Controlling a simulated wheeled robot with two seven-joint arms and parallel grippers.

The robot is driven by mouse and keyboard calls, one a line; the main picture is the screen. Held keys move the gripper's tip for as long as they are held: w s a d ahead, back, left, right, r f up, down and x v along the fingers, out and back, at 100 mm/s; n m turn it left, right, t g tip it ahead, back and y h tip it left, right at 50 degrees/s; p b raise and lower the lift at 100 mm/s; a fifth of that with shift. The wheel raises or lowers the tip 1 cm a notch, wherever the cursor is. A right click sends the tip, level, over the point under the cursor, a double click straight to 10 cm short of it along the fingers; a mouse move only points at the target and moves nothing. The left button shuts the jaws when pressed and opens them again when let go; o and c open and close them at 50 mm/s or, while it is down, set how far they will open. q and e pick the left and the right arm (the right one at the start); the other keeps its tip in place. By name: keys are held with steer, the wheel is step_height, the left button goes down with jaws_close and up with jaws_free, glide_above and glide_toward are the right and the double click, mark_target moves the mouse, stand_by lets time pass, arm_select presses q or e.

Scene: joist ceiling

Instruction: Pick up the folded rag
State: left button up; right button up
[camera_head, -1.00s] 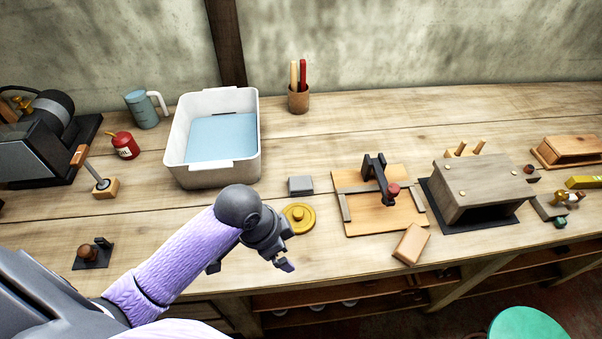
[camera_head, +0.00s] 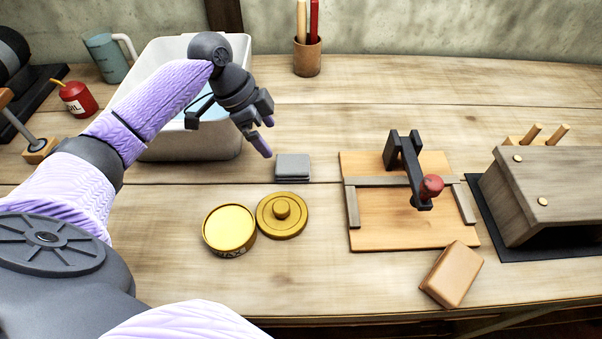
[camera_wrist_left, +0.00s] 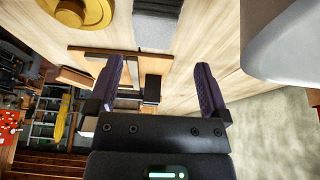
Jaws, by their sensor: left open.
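The folded rag (camera_head: 293,167) is a small grey folded block lying flat on the wooden bench, right of the white tub. It also shows in the left wrist view (camera_wrist_left: 157,22), at the top between and beyond the fingers. My left gripper (camera_head: 265,136) is above the bench, just up and left of the rag, apart from it. Its two purple fingers (camera_wrist_left: 159,68) are spread with nothing between them. My right gripper is not in view.
A white tub (camera_head: 160,148) stands behind my left arm. An open wax tin (camera_head: 229,229) and its yellow lid (camera_head: 282,216) sit in front of the rag. A wooden board (camera_head: 400,232) with a clamp lies to the right, near a tan block (camera_head: 452,274).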

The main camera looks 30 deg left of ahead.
mark_target(286, 162)
arm_select(q)
steer(key=b+x, duration=0.1)
steer(key=x, duration=0.3)
steer(key=b+x, duration=0.1)
steer(key=x, duration=0.4)
steer(key=shift+s+d+f, duration=0.1)
steer(key=shift+d+f, duration=0.05)
steer(key=shift+d, duration=0.15)
steer(key=shift+c, duration=0.3)
steer(key=c, duration=0.8)
step_height(286, 162, up, 10)
steer(key=p, duration=0.2)
steer(key=shift+p, duration=0.35)
steer(key=shift+c, duration=0.3)
steer(key=o, duration=0.8)
steer(key=shift+c, duration=0.2)
steer(key=c, duration=0.6)
